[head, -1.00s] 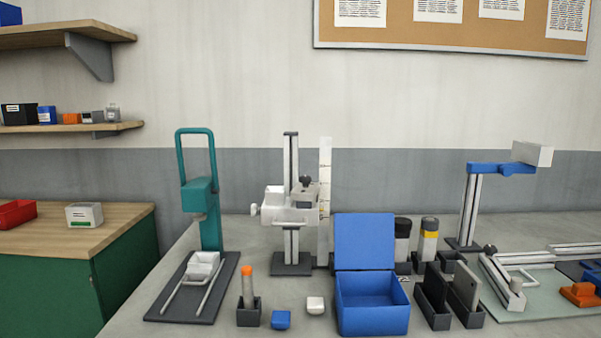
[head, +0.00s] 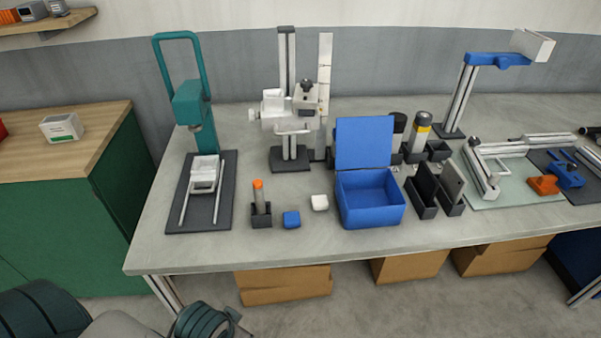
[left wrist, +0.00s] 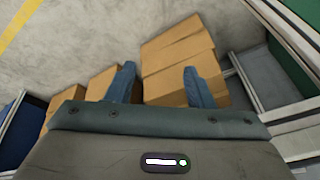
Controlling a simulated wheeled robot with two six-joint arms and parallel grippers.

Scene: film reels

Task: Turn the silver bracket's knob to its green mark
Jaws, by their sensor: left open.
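A silver-white bracket (head: 283,119) sits on an upright column on a dark base at the back of the table in the head view. A pale round knob (head: 252,115) sticks out at its left side. A dark knob (head: 306,84) tops the grey block at its right. A green mark is too small to make out. My left gripper (left wrist: 158,70) is open and empty in the left wrist view, its two blue fingers apart above the floor and cardboard boxes, away from the bracket. My right gripper is not in view.
A teal press (head: 193,104) stands left of the bracket. A white upright scale (head: 324,95) stands close at its right. An open blue box (head: 370,211), an orange-topped stick in a holder (head: 261,215) and small blocks are in front. Cardboard boxes (head: 285,284) lie under the table.

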